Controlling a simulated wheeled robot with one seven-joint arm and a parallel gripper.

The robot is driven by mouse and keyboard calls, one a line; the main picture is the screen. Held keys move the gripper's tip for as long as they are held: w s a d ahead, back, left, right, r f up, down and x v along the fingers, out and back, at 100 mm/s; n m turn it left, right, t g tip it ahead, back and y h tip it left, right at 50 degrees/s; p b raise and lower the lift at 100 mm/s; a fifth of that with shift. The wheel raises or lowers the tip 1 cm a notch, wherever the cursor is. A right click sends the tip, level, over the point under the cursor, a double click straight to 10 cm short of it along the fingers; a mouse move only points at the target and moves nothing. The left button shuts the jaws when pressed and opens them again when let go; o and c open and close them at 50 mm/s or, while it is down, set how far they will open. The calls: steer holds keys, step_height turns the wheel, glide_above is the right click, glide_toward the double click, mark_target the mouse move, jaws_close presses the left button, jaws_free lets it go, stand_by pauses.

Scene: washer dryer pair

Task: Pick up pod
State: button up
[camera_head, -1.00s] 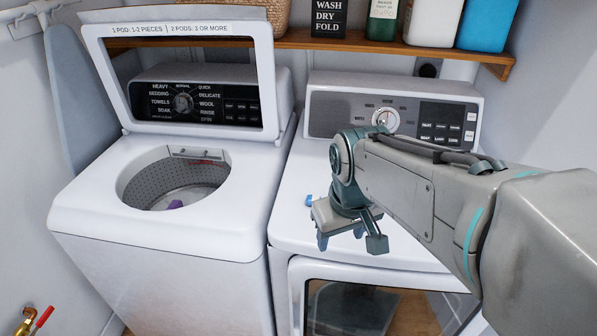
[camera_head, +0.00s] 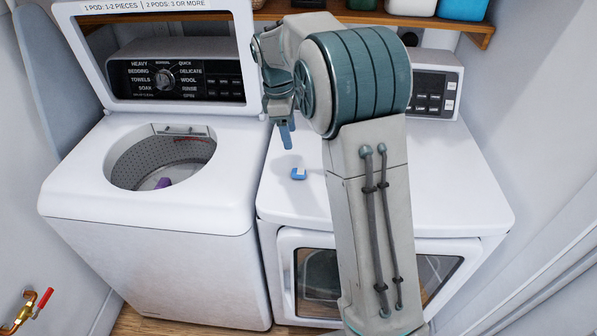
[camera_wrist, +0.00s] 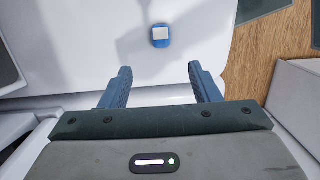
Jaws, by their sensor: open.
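A small blue and white pod (camera_head: 298,174) lies on the white top of the dryer (camera_head: 425,185), near its left front. In the wrist view the pod (camera_wrist: 161,36) lies beyond my fingertips, near the top of the picture. My gripper (camera_wrist: 160,80) is open with its two blue fingers spread and nothing between them. In the head view my gripper (camera_head: 287,135) shows partly, above and a little behind the pod and apart from it. My arm hides much of the dryer's top and control panel.
The washer (camera_head: 160,230) stands to the left with its lid (camera_head: 75,60) raised and a purple item (camera_head: 163,183) in its drum. A wooden shelf (camera_head: 440,27) with containers runs above the dryer. The dryer top is otherwise clear where visible.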

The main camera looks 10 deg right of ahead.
glide_toward(299, 176)
steer(key=shift+d+f, duration=0.1)
steer(key=shift+f, duration=0.5)
steer(key=shift+s+d+f+p, duration=0.15)
steer(key=shift+f+p, duration=0.15)
steer(key=shift+f, duration=0.6)
steer(key=shift+d+f+p, duration=0.15)
steer(key=shift+f+p, duration=0.15)
steer(key=shift+f, duration=0.6)
steer(key=shift+s+d+f+p, duration=0.1)
steer(key=shift+d+f+p, duration=0.15)
steer(key=shift+f, duration=0.65)
steer(key=c, duration=1.1)
